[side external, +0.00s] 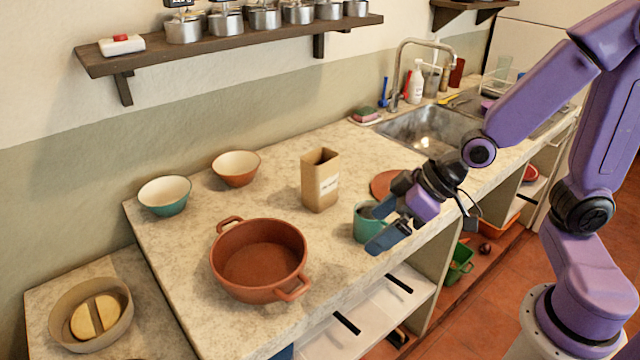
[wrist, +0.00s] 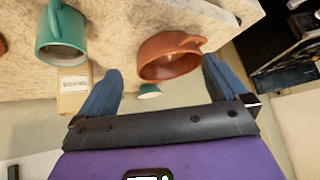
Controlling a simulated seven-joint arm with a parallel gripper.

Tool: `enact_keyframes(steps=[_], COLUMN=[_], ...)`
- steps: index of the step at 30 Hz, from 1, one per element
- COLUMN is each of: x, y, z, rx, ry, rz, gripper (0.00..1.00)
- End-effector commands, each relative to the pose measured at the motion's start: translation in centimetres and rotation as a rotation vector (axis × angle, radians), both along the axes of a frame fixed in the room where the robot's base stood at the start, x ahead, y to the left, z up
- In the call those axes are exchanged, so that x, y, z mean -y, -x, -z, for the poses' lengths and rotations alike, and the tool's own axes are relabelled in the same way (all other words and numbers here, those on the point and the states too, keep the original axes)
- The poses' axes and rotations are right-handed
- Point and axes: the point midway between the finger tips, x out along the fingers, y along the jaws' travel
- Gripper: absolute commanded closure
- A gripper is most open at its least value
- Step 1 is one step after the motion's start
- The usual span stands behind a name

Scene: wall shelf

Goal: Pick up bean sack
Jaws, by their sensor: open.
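The bean sack (side external: 321,182) looks to be the upright tan paper bag with a white label, standing on the stone counter behind the pot. In the wrist view it shows in part (wrist: 73,90), beside the left finger and below a teal mug. My gripper (side external: 378,228) is open and empty near the counter's front edge, to the right of the sack and apart from it. Its two blue fingers (wrist: 161,65) are spread wide in the wrist view.
A teal mug (side external: 367,222) stands right by my fingers, partly hidden. A terracotta pot (side external: 258,292) stands at front left. Two bowls (side external: 165,196) (side external: 236,168) are at back left. A terracotta disc (side external: 384,184) lies right of the sack. A wall shelf (side external: 230,46) holds pots above.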

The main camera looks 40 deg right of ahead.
Motion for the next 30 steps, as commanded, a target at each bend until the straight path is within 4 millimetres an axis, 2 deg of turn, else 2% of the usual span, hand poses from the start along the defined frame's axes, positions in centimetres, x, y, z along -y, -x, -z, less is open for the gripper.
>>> enact_keyframes(steps=[1,6,9,12,18,30], x=[0.6,3.5,5.9,8.0,10.3,10.3], y=[-1.9,-7.7,-10.4,-12.1,-13.6,-15.7], z=[0.1,-0.6,-1.1,-1.7,-2.4,-1.7], rx=[0.045,0.233,0.341,0.430,0.525,0.532], ry=[-0.025,-0.092,-0.106,-0.105,-0.096,-0.095], rz=[0.063,0.272,0.383,0.466,0.546,0.551], gripper=[0.00,0.00,0.00,0.00,0.00,0.00])
